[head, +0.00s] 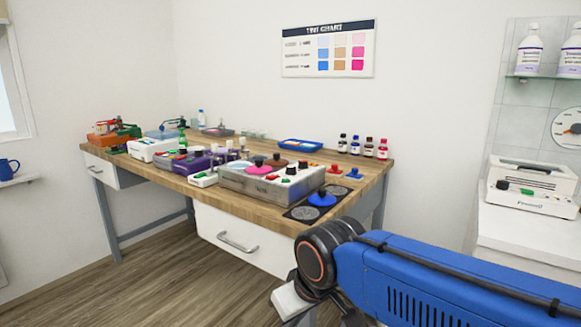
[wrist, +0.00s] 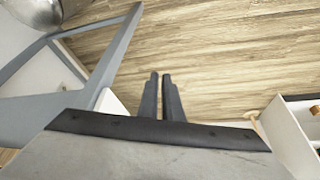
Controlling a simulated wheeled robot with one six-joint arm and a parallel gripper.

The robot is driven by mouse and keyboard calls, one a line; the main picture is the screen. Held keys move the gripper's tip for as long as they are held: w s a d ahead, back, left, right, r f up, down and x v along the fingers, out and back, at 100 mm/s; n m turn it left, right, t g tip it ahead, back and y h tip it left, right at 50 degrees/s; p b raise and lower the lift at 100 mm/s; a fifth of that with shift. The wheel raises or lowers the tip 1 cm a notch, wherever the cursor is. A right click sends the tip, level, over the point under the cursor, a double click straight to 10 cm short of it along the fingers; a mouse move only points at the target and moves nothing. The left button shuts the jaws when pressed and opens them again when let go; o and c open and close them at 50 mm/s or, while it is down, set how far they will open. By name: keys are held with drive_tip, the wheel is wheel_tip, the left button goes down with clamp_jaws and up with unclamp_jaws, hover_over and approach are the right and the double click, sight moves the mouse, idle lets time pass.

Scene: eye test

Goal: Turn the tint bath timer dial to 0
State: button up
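A grey metal bath unit (head: 262,182), likely the tint bath, stands near the front right of the wooden workbench. My gripper (wrist: 160,76) shows in the wrist view, pointing at the wooden floor. Its two dark fingers are close together with nothing between them. In the head view my blue arm is in front of the bench's right end, and the fingertips cannot be made out.
A blue lid (head: 322,199) sits on a dark mat at the bench's front right corner. Bottles (head: 368,147), a blue tray (head: 300,146) and a purple device (head: 187,162) share the crowded bench (head: 225,197). A white machine (head: 531,187) stands at right. Floor at front left is clear.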

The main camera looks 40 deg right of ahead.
drive_tip(key=o, duration=0.5)
drive_tip(key=shift+w+r, duration=0.15)
drive_tip(key=shift+r, duration=0.1)
drive_tip(key=o, duration=0.3)
drive_tip(key=w+d+r+m+h, duration=0.1)
drive_tip(key=w+d+r+m, duration=0.1)
drive_tip(key=w+r, duration=0.4)
drive_tip(key=w+d+r+m+g, duration=0.1)
drive_tip(key=w+r, duration=0.5)
drive_tip(key=r, duration=0.8)
drive_tip(key=shift+w+d+r+m+h, duration=0.2)
drive_tip(key=shift+w+d+m+h, duration=0.2)
drive_tip(key=shift+d+m, duration=0.65)
drive_tip(key=m+g+h, duration=0.1)
drive_tip(key=m+h, duration=0.1)
drive_tip(key=m, duration=0.4)
approach(291, 166)
drive_tip(key=x, duration=0.8)
drive_tip(key=shift+f, duration=0.15)
drive_tip(key=c, duration=1)
